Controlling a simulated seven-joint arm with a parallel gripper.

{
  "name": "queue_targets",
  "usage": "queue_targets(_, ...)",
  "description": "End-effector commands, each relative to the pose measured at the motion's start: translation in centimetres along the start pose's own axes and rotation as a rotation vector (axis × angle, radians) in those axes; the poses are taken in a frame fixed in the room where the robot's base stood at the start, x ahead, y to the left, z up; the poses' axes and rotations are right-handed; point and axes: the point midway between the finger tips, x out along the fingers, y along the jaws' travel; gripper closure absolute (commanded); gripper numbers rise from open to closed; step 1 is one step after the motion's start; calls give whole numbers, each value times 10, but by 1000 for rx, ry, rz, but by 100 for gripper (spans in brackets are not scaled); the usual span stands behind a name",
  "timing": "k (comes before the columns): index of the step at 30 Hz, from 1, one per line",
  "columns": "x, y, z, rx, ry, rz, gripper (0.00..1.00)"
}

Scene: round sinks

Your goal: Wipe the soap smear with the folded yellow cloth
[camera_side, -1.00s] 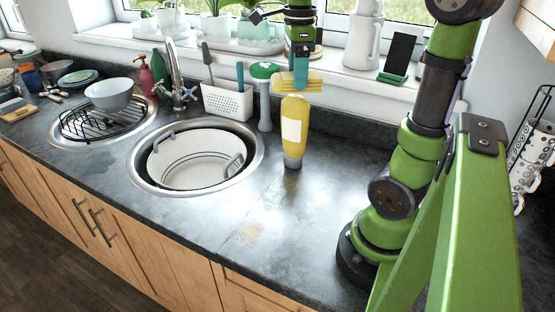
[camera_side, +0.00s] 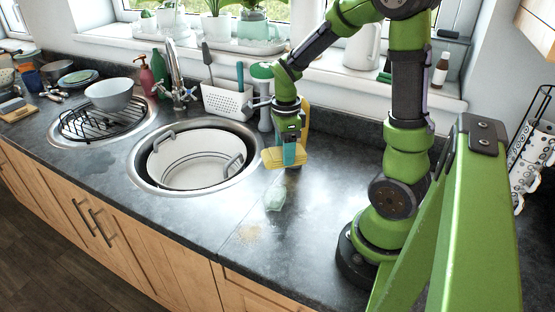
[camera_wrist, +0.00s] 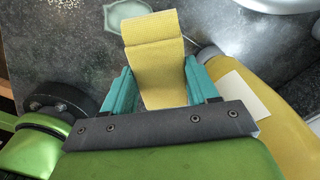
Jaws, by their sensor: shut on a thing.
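My gripper (camera_side: 290,156) is shut on the folded yellow cloth (camera_side: 273,158) and holds it above the counter, just right of the round sink. In the wrist view the cloth (camera_wrist: 152,47) sticks out between the teal fingers. The soap smear (camera_side: 275,197) is a pale greenish patch on the dark counter, below and in front of the cloth. It also shows in the wrist view (camera_wrist: 127,11), just beyond the cloth's far end. The cloth looks clear of the smear.
A yellow bottle (camera_wrist: 268,120) stands close beside my gripper, mostly hidden behind it in the side view. The round sink (camera_side: 196,157) holds a white basin.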

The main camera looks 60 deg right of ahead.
Motion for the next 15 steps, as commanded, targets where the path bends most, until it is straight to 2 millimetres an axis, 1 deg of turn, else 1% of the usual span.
queue_targets(1, 5, 0, 0, 0, 2, 2, 66)
queue_targets(8, 16, 0, 0, 1, 1, 1, 66)
queue_targets(15, 37, 0, 0, 0, 2, 2, 66)
